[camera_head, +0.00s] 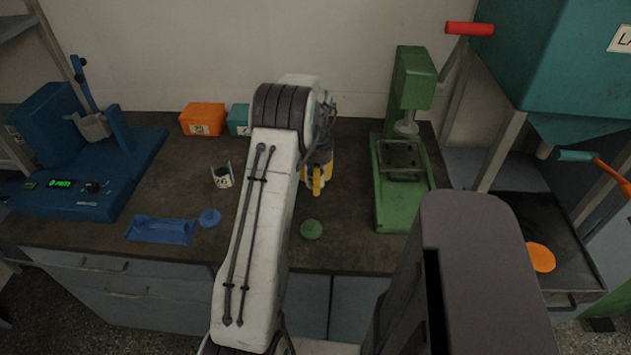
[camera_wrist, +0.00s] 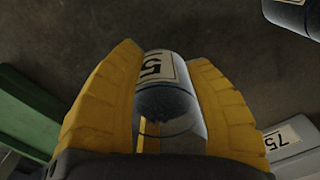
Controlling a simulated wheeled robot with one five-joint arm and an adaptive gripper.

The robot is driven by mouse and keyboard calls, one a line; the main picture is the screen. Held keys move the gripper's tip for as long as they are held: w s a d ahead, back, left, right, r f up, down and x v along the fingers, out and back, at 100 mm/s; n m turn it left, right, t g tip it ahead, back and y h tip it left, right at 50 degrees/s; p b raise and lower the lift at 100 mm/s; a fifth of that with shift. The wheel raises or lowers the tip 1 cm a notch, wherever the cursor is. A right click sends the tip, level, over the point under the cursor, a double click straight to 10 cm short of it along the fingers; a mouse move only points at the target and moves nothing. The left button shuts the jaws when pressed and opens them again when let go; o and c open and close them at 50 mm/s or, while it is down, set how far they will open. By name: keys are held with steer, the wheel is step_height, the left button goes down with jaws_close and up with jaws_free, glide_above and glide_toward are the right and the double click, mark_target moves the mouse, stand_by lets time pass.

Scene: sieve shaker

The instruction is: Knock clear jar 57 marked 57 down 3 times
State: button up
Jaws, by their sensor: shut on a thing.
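The clear jar (camera_wrist: 168,102) is between the yellow fingers of my gripper (camera_wrist: 163,62) in the wrist view. Its white label shows a 5; the rest of the marking is cut off from sight. My gripper is shut on this jar. In the head view my gripper (camera_head: 318,178) is over the back middle of the bench, and the jar in it is mostly hidden. Whether the jar touches the bench cannot be told.
Another labelled jar (camera_head: 222,176) stands left of my arm. A blue shaker (camera_head: 85,165) is at left, a green press (camera_head: 404,150) at right. Orange (camera_head: 203,119) and teal (camera_head: 239,119) boxes stand behind. A blue tray (camera_head: 160,230) and green disc (camera_head: 311,230) lie in front.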

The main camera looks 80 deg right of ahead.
step_height(320, 180, down, 4)
steer(key=b, duration=0.3)
steer(key=shift+d+r, duration=0.1)
steer(key=shift+r, duration=0.05)
steer(key=shift+a+f, duration=0.25)
steer(key=shift+f, duration=0.05)
step_height(320, 180, up, 4)
steer(key=p, duration=0.3)
steer(key=shift+d+r, duration=0.1)
steer(key=shift+d, duration=0.05)
